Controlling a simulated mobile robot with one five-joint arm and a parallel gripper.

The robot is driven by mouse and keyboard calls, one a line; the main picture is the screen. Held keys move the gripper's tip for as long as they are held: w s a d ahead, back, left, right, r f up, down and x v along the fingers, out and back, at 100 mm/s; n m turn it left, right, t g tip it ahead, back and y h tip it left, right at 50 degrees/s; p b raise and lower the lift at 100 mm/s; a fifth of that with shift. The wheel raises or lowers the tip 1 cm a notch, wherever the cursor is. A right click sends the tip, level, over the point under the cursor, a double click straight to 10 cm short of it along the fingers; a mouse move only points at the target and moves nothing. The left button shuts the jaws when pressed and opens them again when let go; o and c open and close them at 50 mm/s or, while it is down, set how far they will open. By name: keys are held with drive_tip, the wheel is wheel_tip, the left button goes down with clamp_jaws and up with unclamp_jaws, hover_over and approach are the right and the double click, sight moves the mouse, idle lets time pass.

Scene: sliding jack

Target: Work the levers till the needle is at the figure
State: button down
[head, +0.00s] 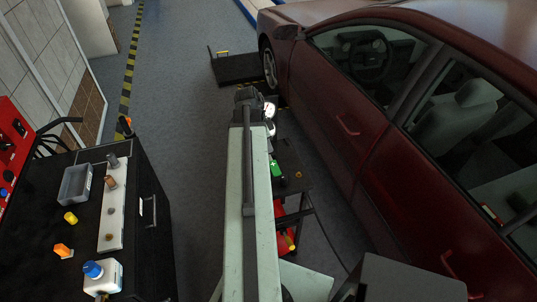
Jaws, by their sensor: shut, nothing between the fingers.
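My arm reaches away from me up the middle of the head view, and my gripper (246,97) is the dark part at its far end. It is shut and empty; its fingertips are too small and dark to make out. Just right of it are two small whitish round shapes with red marks, an upper one (270,109) and a lower one (271,128), which may be dials. I cannot read a needle or a figure on them. No lever can be told apart; my arm hides part of this area.
A dark red car (400,190) fills the right side. A dark stand (297,181) with a green box (276,168) is beside my arm, a red item (284,238) lower down. A black cart (150,260) with small items stands left. Grey floor (195,150) is clear between.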

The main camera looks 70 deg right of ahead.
sight(274, 173)
drive_tip(key=b+x, duration=0.3)
drive_tip(key=x, duration=0.1)
drive_tip(key=b+x, duration=0.8)
drive_tip(key=shift+w+a+f, duration=0.25)
drive_tip(key=shift+w+a, duration=0.1)
drive_tip(key=shift+a, duration=0.05)
drive_tip(key=shift+f+b, duration=0.25)
drive_tip(key=shift+b, duration=0.05)
drive_tip(key=f+b, duration=0.3)
drive_tip(key=shift+s+a+f, duration=0.2)
drive_tip(key=shift+s+a, duration=0.05)
drive_tip(key=shift+a, duration=0.05)
drive_tip(key=shift+s+a+r, duration=0.1)
drive_tip(key=shift+a+r, duration=0.1)
drive_tip(key=shift+r, duration=0.05)
drive_tip(key=shift+f, duration=0.1)
idle(5.1)
